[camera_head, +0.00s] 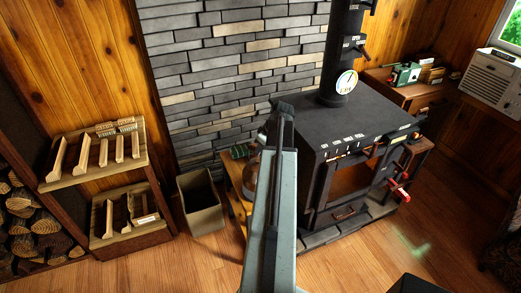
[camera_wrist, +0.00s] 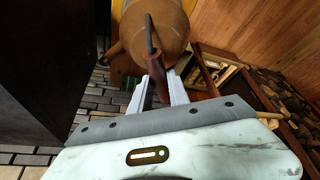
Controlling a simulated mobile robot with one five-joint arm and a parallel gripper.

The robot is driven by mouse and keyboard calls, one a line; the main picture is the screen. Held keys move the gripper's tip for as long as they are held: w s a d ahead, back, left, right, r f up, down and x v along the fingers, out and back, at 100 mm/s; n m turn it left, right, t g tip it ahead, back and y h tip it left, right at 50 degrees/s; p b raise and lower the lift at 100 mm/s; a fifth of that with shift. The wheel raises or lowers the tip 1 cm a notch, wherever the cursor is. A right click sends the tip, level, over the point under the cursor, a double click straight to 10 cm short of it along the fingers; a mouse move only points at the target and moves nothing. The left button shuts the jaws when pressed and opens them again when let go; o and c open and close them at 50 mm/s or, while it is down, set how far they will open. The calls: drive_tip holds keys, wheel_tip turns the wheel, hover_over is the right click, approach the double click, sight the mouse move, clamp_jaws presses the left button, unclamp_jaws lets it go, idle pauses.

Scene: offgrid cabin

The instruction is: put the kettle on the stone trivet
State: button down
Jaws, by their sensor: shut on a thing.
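The kettle (camera_wrist: 172,28) is a rounded copper-brown body at the top of the wrist view, with its spout to the left. Its dark and brown handle runs down between the pale fingers of my gripper (camera_wrist: 160,88), which is shut on it. In the head view only a brown sliver of the kettle (camera_head: 250,170) shows left of my arm, and the gripper is hidden behind the arm. I cannot make out the stone trivet in either view. I cannot tell whether the kettle is touching the wooden stand (camera_head: 234,181) beside the stove.
The black stove (camera_head: 345,125) stands right of my arm, with its flue rising from the top. A green object (camera_head: 240,151) sits on the stand. An open bin (camera_head: 201,203) and a wooden rack (camera_head: 98,160) stand to the left.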

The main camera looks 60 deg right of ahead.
drive_tip(key=shift+f+b, duration=1.6)
drive_tip(key=shift+f, duration=0.3)
drive_tip(key=shift+f+b, duration=0.55)
drive_tip(key=shift+f, duration=0.05)
idle(1.4)
drive_tip(key=c, duration=1.2)
unclamp_jaws()
drive_tip(key=shift+o, duration=0.2)
drive_tip(key=o, duration=0.5)
drive_tip(key=shift+o, duration=0.2)
drive_tip(key=p+v, duration=0.6)
drive_tip(key=v, duration=0.1)
drive_tip(key=shift+r+p, duration=0.15)
drive_tip(key=shift+p, duration=0.15)
